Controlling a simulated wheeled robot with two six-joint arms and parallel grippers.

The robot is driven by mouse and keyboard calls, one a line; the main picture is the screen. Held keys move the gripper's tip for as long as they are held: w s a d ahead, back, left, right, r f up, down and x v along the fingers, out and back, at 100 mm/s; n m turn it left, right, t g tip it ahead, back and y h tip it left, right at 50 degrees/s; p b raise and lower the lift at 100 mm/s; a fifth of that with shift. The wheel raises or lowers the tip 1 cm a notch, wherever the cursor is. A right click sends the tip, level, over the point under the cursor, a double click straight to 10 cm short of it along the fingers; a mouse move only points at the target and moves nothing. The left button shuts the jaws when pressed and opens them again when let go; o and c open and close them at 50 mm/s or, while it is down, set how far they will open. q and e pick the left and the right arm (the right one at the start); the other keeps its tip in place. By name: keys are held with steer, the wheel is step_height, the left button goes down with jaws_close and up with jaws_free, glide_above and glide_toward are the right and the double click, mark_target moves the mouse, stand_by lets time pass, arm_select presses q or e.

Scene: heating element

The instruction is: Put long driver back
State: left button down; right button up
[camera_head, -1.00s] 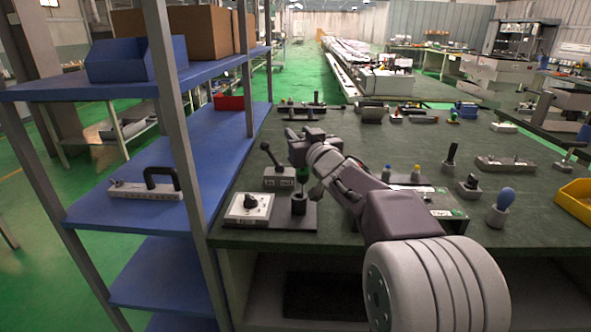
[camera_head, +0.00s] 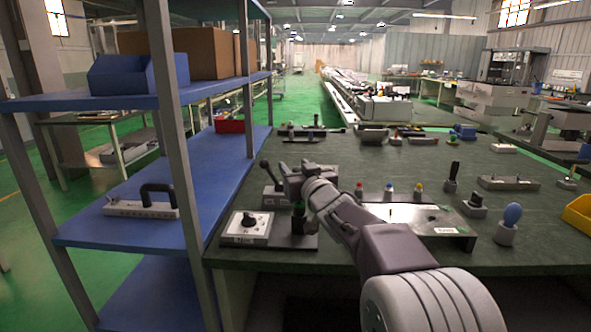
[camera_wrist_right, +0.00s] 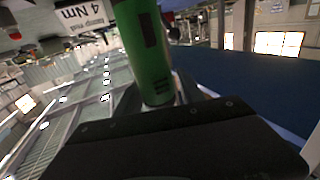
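My right gripper (camera_head: 297,186) is over the table's left part, shut around a green-handled driver. In the head view a green part of the driver (camera_head: 299,207) shows below the fingers, right above a black cylindrical holder (camera_head: 299,224). The driver looks upright and lined up with the holder; I cannot tell how deep it sits. In the right wrist view the green handle (camera_wrist_right: 147,50) rises from behind the dark gripper body. The fingertips are largely hidden. My left gripper is not in view.
A white box with a black knob (camera_head: 247,229) stands left of the holder on a dark plate. A lever box (camera_head: 272,198) is just behind. A grey panel (camera_head: 425,217) lies to the right. A blue shelf (camera_head: 130,228) with a handled bar borders the table's left.

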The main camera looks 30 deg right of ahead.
steer(key=shift+s+r, duration=0.2)
steer(key=shift+r, duration=0.1)
steer(key=s+a+p, duration=0.2)
steer(key=s+p, duration=0.7)
steer(key=s, duration=0.2)
steer(key=shift+s, duration=0.25)
